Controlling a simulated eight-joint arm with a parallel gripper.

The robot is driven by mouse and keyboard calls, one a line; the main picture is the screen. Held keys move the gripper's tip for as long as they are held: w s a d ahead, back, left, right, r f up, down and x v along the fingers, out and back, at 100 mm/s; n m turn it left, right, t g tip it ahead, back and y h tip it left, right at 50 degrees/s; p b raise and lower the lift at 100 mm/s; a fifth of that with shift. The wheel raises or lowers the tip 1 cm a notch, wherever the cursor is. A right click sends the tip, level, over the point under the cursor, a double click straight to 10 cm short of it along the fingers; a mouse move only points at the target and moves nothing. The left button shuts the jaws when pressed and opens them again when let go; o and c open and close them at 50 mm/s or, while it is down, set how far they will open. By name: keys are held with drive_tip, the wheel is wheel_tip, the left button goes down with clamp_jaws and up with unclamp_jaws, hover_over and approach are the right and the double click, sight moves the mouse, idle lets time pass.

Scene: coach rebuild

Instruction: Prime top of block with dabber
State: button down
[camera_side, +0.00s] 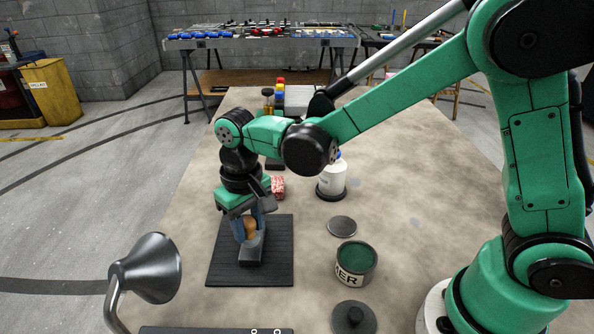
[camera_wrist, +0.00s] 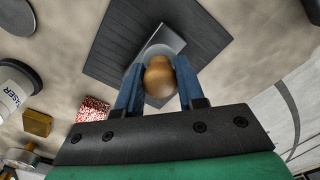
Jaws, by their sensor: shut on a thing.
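My gripper (camera_side: 250,222) is shut on the dabber's rounded wooden handle (camera_side: 251,230), pointing down over the black ribbed mat (camera_side: 222,262). In the wrist view the handle (camera_wrist: 158,80) sits between the blue fingers of my gripper (camera_wrist: 159,70). A grey block (camera_side: 250,256) lies on the mat below; its grey surface also shows beyond the handle in the wrist view (camera_wrist: 167,38). An open primer can (camera_side: 355,262) with dark green contents stands to the right of the mat.
A flat grey disc (camera_side: 341,226) and a dark knobbed disc (camera_side: 353,318) lie near the can. A white container (camera_side: 332,180) and a red-and-white speckled block (camera_side: 278,187) stand behind. A metal lamp (camera_side: 150,268) is at front left. The table's right middle is clear.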

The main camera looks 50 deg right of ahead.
drive_tip(key=shift+w+d+r, duration=0.1)
drive_tip(key=shift+w+d, duration=1.95)
drive_tip(key=shift+d, duration=0.15)
wheel_tip(320, 180, up, 6)
drive_tip(key=shift+r, duration=0.15)
drive_tip(key=shift+a, duration=0.1)
